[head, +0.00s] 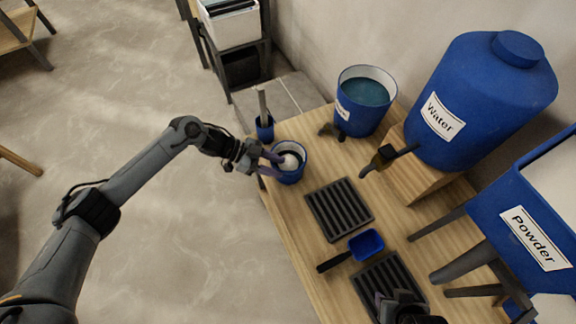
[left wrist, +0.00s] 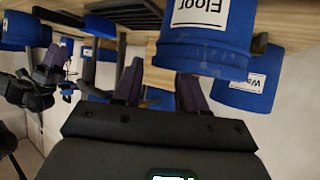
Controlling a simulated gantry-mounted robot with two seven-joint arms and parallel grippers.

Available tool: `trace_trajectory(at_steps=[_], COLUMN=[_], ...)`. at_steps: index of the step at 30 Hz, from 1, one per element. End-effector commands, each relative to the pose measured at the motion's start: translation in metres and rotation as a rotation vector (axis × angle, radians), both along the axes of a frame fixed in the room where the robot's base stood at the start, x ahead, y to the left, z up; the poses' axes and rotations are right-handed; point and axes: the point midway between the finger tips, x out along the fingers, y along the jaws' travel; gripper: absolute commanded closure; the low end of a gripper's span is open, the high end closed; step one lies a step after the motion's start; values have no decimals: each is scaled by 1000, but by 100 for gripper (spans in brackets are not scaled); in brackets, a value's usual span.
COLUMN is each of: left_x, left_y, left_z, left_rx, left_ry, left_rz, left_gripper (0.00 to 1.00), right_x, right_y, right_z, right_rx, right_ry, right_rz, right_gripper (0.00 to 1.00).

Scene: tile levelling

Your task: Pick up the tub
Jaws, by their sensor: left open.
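The tub (head: 292,180) is a small blue round container with a pale rim and a whitish lump inside. It stands upright near the left edge of the wooden bench. My left gripper (head: 270,164) is open at the tub's left side, its purple fingers overlapping the near rim. In the left wrist view, a blue container labelled "Floor" (left wrist: 205,45) fills the top right, just beyond the open fingers (left wrist: 160,90); I cannot tell whether they touch it. My right gripper (head: 393,300) is at the bottom of the head view, over a dark grate; its jaw state is unclear.
The bench (head: 300,230) also holds a blue bucket of liquid (head: 366,100), a large Water tank (head: 480,100), a slotted dark tray (head: 339,209), a blue scoop (head: 367,244) and a small blue holder (head: 265,128). A Powder bin (head: 530,220) stands at right.

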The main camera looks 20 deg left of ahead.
Motion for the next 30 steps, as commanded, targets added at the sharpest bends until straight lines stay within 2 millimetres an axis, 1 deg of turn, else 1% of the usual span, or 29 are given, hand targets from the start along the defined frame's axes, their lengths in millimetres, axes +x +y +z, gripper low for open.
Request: trace_trajectory(at_steps=[1,5,13,14,21,22,30], left_x=[1,3,4,4,3,3,3], left_y=[-7,-19,-22,-22,-22,-21,-21], left_z=[-5,-11,-12,-12,-12,-13,-14], left_rx=[-1,-1,1,1,1,1,3], left_ry=[1,0,0,0,0,0,3], left_rz=[-2,0,1,1,0,0,0], left_gripper=[59,59,59,62,99,100,100], right_x=[0,0,0,0,0,0,0], right_y=[0,0,0,0,1,1,1], right_z=[-4,-6,-6,-6,-6,-6,-6], right_rx=[0,0,1,1,6,6,6], right_ry=[0,1,1,1,1,1,1], right_rz=[0,0,-1,-2,-4,-4,-4], right_gripper=[57,57,57,57,57,57,57])
